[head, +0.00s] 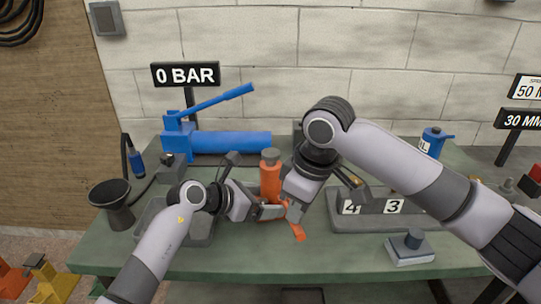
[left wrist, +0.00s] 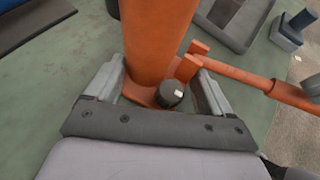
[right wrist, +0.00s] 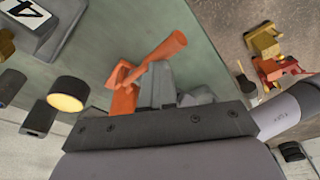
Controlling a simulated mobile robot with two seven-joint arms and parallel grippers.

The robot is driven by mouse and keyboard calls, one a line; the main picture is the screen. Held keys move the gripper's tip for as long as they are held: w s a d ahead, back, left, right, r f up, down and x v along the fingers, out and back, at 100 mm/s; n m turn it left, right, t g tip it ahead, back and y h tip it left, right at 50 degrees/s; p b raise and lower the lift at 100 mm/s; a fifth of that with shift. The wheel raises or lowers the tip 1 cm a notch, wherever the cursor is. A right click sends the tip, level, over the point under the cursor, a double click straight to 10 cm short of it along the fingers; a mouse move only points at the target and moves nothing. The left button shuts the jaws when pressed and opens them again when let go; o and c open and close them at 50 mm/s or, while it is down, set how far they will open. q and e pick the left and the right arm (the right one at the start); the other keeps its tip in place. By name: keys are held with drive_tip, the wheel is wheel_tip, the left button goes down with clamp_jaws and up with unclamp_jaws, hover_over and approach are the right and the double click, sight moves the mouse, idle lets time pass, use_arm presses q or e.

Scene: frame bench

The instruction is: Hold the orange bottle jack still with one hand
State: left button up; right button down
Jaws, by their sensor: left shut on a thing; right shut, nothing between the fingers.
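The orange bottle jack (head: 269,172) stands upright on the green bench, partly hidden behind my right arm and gripper in the head view. My left gripper (head: 272,211) is shut on the jack low on its body; in the left wrist view the fingers lie either side of the orange body (left wrist: 158,40). A dark round knob (left wrist: 171,94) sits at the jack's foot between the fingers. An orange lever (left wrist: 245,77) sticks out from the jack. My right gripper (head: 294,212) is shut and empty beside the jack; in the right wrist view its fingertips (right wrist: 158,78) are close to the orange lever (right wrist: 155,58). I cannot tell if they touch.
A blue hand pump (head: 215,142) stands behind, below the "0 BAR" sign (head: 186,75). A black funnel (head: 112,203) and a grey tray (head: 158,216) are at left. A numbered grey rack (head: 375,222) and a small grey block (head: 410,250) are at right. The bench front is mostly clear.

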drive_tip(key=shift+s+f, duration=0.1)
drive_tip(key=shift+s+d+f, duration=0.1)
drive_tip(key=shift+f, duration=1.85)
drive_tip(key=shift+w+r, duration=0.2)
drive_tip(key=shift+r, duration=1.85)
drive_tip(key=shift+s+r, duration=0.1)
